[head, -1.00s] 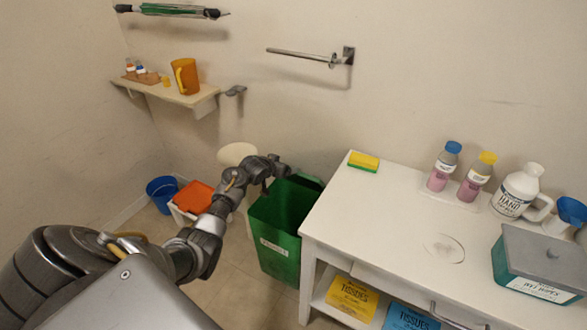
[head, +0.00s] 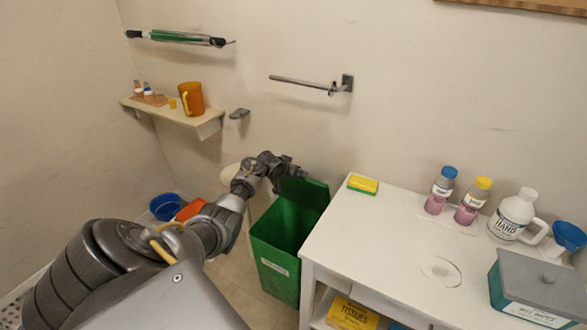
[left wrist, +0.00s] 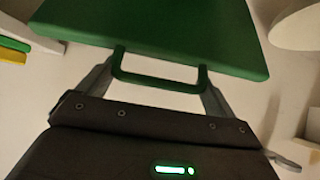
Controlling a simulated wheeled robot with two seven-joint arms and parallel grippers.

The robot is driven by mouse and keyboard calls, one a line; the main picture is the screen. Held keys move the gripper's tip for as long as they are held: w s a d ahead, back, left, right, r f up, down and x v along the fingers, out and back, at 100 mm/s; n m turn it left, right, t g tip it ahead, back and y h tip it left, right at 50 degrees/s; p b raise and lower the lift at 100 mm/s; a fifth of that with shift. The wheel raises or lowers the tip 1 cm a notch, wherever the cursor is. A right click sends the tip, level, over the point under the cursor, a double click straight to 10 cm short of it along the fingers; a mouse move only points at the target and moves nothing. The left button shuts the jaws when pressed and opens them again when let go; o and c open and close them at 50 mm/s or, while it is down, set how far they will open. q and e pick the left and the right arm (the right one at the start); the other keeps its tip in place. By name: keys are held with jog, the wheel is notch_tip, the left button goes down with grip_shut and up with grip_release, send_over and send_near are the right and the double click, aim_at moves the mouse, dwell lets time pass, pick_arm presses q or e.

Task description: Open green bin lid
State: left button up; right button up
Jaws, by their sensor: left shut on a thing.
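The green bin (head: 285,240) stands on the floor just left of the white table, with a pale label on its front. Its lid (head: 303,191) is raised at the back of the bin, and the dark inside shows. In the left wrist view the lid (left wrist: 155,32) fills the top, with its green handle (left wrist: 160,82) between my fingers. My left gripper (head: 288,170) is at the lid's upper edge. In the left wrist view my left gripper (left wrist: 158,78) is shut on the handle. My right gripper is not in view.
The white table (head: 390,245) is close on the bin's right, holding a sponge (head: 362,184), bottles and a grey-lidded box (head: 540,285). A blue bucket (head: 164,206) and an orange-topped container (head: 191,209) stand left of the bin. A wall shelf (head: 178,113) hangs above.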

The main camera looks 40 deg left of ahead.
pick_arm(q)
jog(key=o, duration=1)
jog(key=shift+a+r, duration=0.1)
jog(key=shift+r, duration=0.05)
jog(key=shift+o, duration=0.4)
jog(key=shift+s+r, duration=0.2)
jog(key=shift+s, duration=0.05)
jog(key=p+v, duration=0.2)
jog(key=v, duration=0.8)
jog(key=shift+f, duration=0.1)
